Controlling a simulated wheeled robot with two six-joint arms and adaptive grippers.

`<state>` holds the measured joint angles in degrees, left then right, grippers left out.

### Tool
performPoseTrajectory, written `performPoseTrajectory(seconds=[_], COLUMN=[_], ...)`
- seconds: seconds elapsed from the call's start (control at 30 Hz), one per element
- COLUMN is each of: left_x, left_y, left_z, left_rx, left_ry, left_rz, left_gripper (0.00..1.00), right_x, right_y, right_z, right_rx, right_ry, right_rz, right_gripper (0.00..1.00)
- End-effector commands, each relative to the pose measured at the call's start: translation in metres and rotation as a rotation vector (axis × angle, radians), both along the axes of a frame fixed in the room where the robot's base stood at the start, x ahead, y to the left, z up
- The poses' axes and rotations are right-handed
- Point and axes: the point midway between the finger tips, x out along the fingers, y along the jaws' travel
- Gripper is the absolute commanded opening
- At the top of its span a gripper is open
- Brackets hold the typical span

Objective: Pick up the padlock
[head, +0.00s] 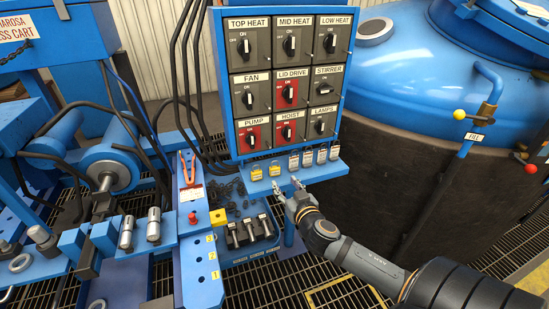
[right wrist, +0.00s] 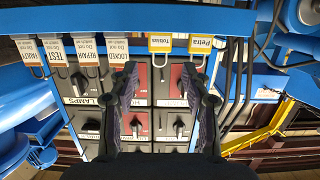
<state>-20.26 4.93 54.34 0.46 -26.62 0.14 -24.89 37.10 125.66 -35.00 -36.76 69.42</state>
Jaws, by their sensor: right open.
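Two yellow padlocks hang at the left of a blue ledge (head: 320,173) under the switch panel. In the right wrist view, the one labelled Tobias (right wrist: 160,43) and the one labelled Petra (right wrist: 201,43) show with their shackles. My right gripper (head: 287,187) is open and empty, just below and in front of the ledge. In the right wrist view its fingers (right wrist: 160,78) stand apart, and the Tobias padlock appears in line with the gap between them. I see no contact. My left gripper is not in view.
White tags (head: 307,159) hang along the ledge right of the padlocks. The switch panel (head: 288,80) with labelled knobs stands above. A blue-lidded furnace (head: 420,70) is at the right. A blue bench with tools (head: 250,232) lies lower left, with black cables near it.

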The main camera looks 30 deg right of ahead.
Motion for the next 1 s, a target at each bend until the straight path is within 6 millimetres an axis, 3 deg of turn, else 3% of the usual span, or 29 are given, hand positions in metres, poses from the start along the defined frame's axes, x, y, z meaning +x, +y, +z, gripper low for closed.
performPoseTrajectory(seconds=[0.17,0.4,0.67,0.9,1.0], left_x=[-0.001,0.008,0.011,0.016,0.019], left_y=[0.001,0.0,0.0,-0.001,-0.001], left_z=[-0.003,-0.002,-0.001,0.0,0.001], left_rx=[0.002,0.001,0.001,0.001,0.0], left_ry=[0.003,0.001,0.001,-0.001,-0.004], left_rz=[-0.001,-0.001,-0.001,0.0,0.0], left_gripper=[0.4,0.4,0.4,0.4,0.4], right_x=[0.006,0.045,0.057,0.094,0.101], right_y=[-0.002,-0.011,-0.014,-0.023,-0.024], right_z=[0.001,-0.005,-0.008,-0.016,-0.018], right_rx=[0.002,0.005,0.004,0.005,0.004], right_ry=[-0.012,-0.013,-0.01,-0.01,-0.009], right_rz=[0.0,-0.001,0.0,-0.001,0.002], right_gripper=[0.48,0.48,0.48,0.48,0.48])
